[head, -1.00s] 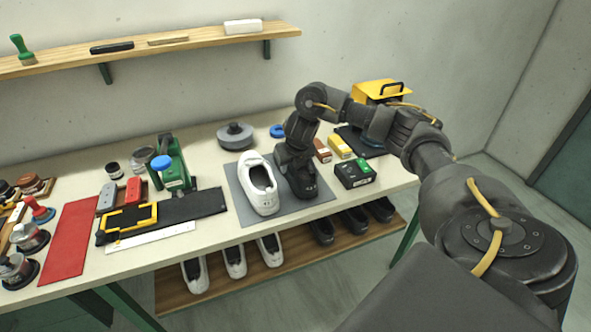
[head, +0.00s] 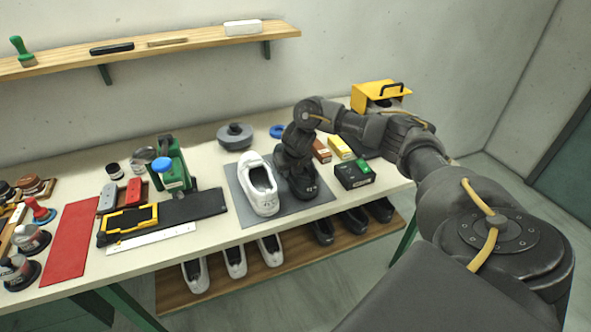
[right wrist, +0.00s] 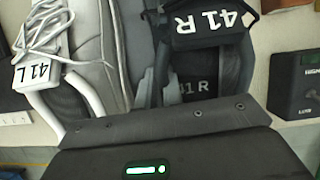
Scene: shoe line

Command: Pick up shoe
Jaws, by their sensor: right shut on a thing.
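A white shoe (head: 262,186) stands on the grey mat (head: 287,213) on the table. A black shoe (head: 302,184) is on the same mat to its right, partly hidden under my right arm. In the right wrist view the black shoe (right wrist: 200,82) bears a tag "41 R", and the white shoe (right wrist: 90,45) bears a tag "41 L". My right gripper (head: 295,165) points down over the black shoe and is shut on it. Its fingertips are largely hidden in the head view. I cannot tell whether the shoe is clear of the mat. My left gripper is not in view.
A black box with a green top (head: 355,174) stands close right of the mat. A green device with a blue cap (head: 168,167) and a black pad (head: 185,207) are to the left. More shoes (head: 270,250) lie on the lower shelf (head: 215,285). A grey round tin (head: 235,135) stands behind.

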